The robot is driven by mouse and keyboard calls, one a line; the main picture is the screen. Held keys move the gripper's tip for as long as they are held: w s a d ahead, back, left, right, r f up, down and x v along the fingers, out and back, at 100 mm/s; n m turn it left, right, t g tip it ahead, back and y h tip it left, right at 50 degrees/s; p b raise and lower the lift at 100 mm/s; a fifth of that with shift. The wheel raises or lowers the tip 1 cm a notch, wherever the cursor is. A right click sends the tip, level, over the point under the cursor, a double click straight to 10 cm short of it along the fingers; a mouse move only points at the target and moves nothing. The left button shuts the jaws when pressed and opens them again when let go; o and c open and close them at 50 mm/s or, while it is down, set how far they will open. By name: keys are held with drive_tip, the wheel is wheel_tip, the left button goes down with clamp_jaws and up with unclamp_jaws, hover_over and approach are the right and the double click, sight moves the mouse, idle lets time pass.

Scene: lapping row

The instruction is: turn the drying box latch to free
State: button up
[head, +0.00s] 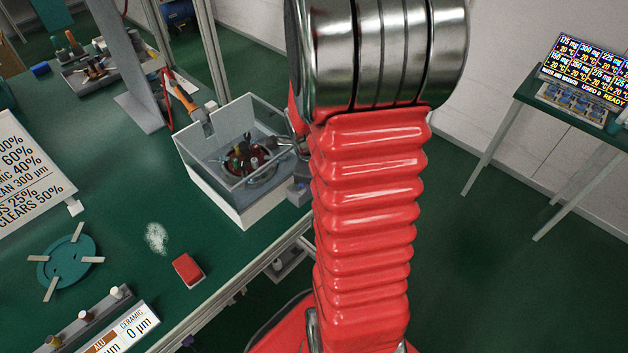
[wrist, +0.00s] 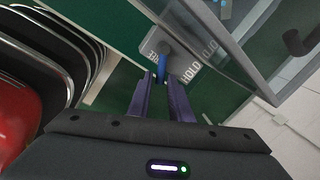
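The drying box (head: 219,181), with clear walls and a pale base, stands at the bench's right edge in the head view. Its clear wall (wrist: 235,60) fills the upper right of the wrist view. The latch is a blue lever (wrist: 163,68) on a grey plate (wrist: 180,57) bearing the word HOLD on its right; lettering on its left is only partly legible. My gripper (wrist: 161,84) has two purple fingers with a gap between them. The lever shows between or just beyond the fingertips; I cannot tell whether they touch it. My arm hides the gripper in the head view.
A red block (head: 187,269), a teal disc with pale arms (head: 66,260) and an orange-handled tool (head: 184,98) are on the green bench. A side table (head: 528,95) with a display stands at the right. The floor between is clear.

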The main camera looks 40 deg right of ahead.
drive_tip(key=shift+r, duration=0.15)
wheel_tip(320, 180, up, 13)
drive_tip(key=s+a, duration=0.1)
drive_tip(key=a, duration=0.1)
drive_tip(key=shift+s+a, duration=0.2)
idle(0.4)
drive_tip(key=shift+r, duration=0.1)
idle(0.4)
drive_tip(key=s+a+r+n+t, duration=0.1)
drive_tip(key=a+r+n, duration=0.2)
drive_tip(key=a+n, duration=0.5)
drive_tip(key=s+a+r+n+t+y, duration=0.1)
drive_tip(key=s+a+r+n+t, duration=0.1)
drive_tip(key=a+n, duration=0.6)
drive_tip(key=s+a+r+n+t, duration=0.1)
drive_tip(key=a+r+n, duration=0.3)
drive_tip(key=a+n, duration=0.4)
drive_tip(key=s+n, duration=0.1)
drive_tip(key=n, duration=0.4)
drive_tip(key=shift+s+n+y, duration=0.25)
drive_tip(key=shift+n+y, duration=0.15)
